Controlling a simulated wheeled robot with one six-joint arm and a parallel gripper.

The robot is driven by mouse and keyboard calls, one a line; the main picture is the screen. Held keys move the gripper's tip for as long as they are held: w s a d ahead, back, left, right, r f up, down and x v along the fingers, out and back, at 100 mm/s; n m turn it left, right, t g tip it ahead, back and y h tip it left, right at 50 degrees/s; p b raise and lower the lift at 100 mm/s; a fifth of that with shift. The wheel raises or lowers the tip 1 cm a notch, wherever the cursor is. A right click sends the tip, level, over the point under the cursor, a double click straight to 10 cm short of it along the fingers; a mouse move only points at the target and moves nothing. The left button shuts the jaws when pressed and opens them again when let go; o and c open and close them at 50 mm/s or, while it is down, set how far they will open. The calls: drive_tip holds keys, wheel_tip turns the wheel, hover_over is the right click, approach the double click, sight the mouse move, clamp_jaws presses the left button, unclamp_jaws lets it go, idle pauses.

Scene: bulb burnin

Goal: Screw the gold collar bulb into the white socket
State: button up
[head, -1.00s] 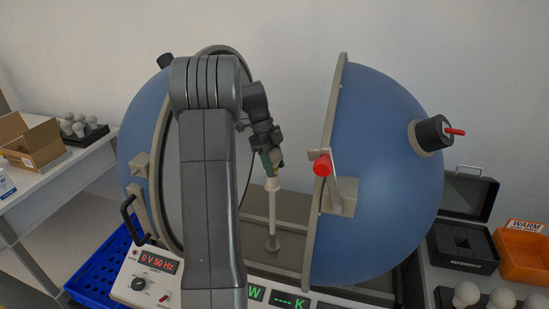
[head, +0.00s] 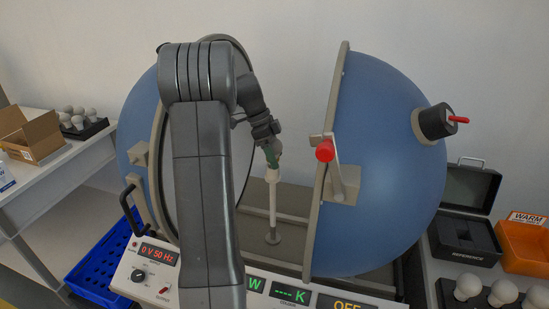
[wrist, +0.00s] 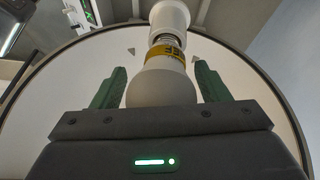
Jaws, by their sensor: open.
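In the wrist view the gold collar bulb (wrist: 162,82) has a white globe towards my gripper and a yellow-gold band with dark lettering. Its threaded metal base meets the white socket (wrist: 170,17); part of the thread still shows, and the two look in line. My gripper (wrist: 153,84) is open, with one green finger on each side of the globe and a gap on both sides. In the head view my gripper (head: 272,155) is at the top of the white post that carries the socket (head: 271,176), between the sphere halves. The bulb is mostly hidden there.
The blue sphere halves (head: 390,170) stand open on both sides of the post. A red-knobbed latch (head: 325,151) juts from the right half's rim. The control panel (head: 150,272) is in front, reading 0 V 50 Hz. Bulb trays (head: 82,125) and an orange WARM bin (head: 522,245) stand aside.

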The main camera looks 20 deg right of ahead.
drive_tip(key=n+t+b, duration=0.1)
drive_tip(key=n, duration=0.1)
drive_tip(key=n+h+b, duration=0.1)
drive_tip(key=n, duration=0.2)
drive_tip(key=shift+w+f+t, duration=0.1)
drive_tip(key=shift+f+t, duration=0.1)
drive_tip(key=shift+t, duration=0.2)
drive_tip(key=n+t, duration=0.1)
drive_tip(key=n, duration=0.1)
drive_tip(key=n+b, duration=0.1)
drive_tip(key=n, duration=0.1)
drive_tip(key=shift+w+d+r+n+t+b, duration=0.1)
drive_tip(key=shift+w+r+n+t+b, duration=0.05)
drive_tip(key=shift+n+t+b, duration=0.2)
drive_tip(key=n+t, duration=0.1)
drive_tip(key=n, duration=0.1)
drive_tip(key=n+t, duration=0.1)
drive_tip(key=n, duration=0.2)
drive_tip(key=shift+w+r, duration=0.15)
drive_tip(key=n+t+p, duration=0.1)
drive_tip(key=n, duration=0.1)
drive_tip(key=shift+w+d+n+y+p, duration=0.1)
drive_tip(key=shift+n+y+p, duration=0.25)
drive_tip(key=shift+y, duration=0.05)
drive_tip(key=shift+n+t, duration=0.25)
drive_tip(key=shift+n, duration=0.35)
